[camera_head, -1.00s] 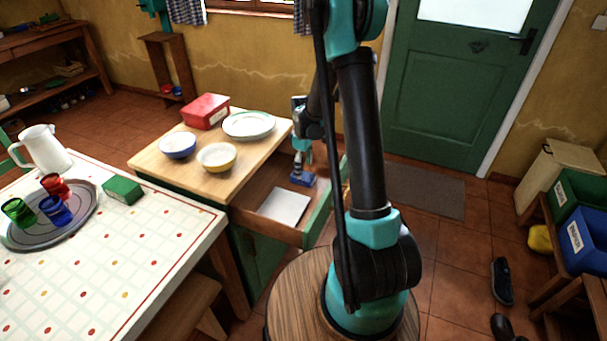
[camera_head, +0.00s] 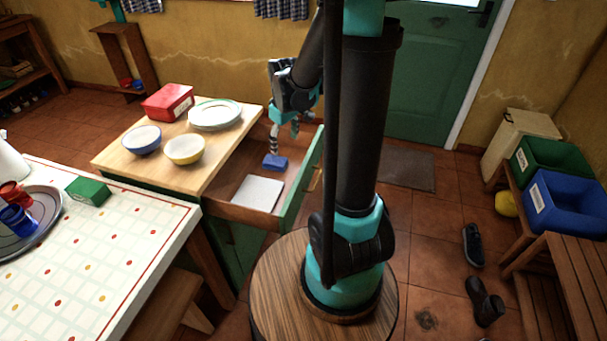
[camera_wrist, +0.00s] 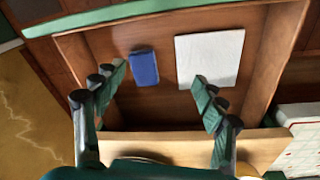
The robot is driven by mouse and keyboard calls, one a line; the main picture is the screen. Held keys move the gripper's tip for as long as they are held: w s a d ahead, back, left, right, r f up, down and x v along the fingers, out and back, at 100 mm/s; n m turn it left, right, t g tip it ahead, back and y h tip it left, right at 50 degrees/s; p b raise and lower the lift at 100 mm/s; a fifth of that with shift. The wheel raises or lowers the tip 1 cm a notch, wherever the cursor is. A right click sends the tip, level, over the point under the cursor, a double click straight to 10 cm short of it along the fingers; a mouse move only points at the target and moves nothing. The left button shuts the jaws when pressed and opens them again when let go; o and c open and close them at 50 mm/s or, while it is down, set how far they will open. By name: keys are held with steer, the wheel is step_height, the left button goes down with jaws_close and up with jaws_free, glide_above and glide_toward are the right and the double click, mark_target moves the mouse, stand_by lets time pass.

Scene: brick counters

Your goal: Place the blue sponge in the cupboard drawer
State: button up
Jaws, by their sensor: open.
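The blue sponge (camera_head: 275,162) lies in the open cupboard drawer (camera_head: 240,215). It also shows in the wrist view (camera_wrist: 144,67), flat on the drawer floor and apart from the fingers. My gripper (camera_head: 284,135) is above the drawer, over the sponge's end. In the wrist view my gripper (camera_wrist: 158,85) has its two fingers spread wide with nothing between them touching. A flat white item (camera_head: 257,193) lies in the drawer beside the sponge, and it shows in the wrist view too (camera_wrist: 210,58).
The cupboard top (camera_head: 190,182) holds a red box (camera_head: 168,102), white plates (camera_head: 215,114), a blue bowl (camera_head: 141,139) and a yellow bowl (camera_head: 184,149). A white table (camera_head: 125,240) with a green box (camera_head: 88,190) stands at left. Bins and shoes are at right.

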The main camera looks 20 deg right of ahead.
steer(key=s+d+m+t, duration=0.1)
steer(key=s+m, duration=0.2)
steer(key=s, duration=0.5)
steer(key=s+d+f+m+t, duration=0.1)
steer(key=s+m, duration=0.3)
steer(key=s, duration=0.4)
steer(key=shift+s+f+t, duration=0.2)
steer(key=shift+f+t, duration=0.05)
steer(key=shift+t, duration=0.05)
steer(key=shift+c, duration=0.4)
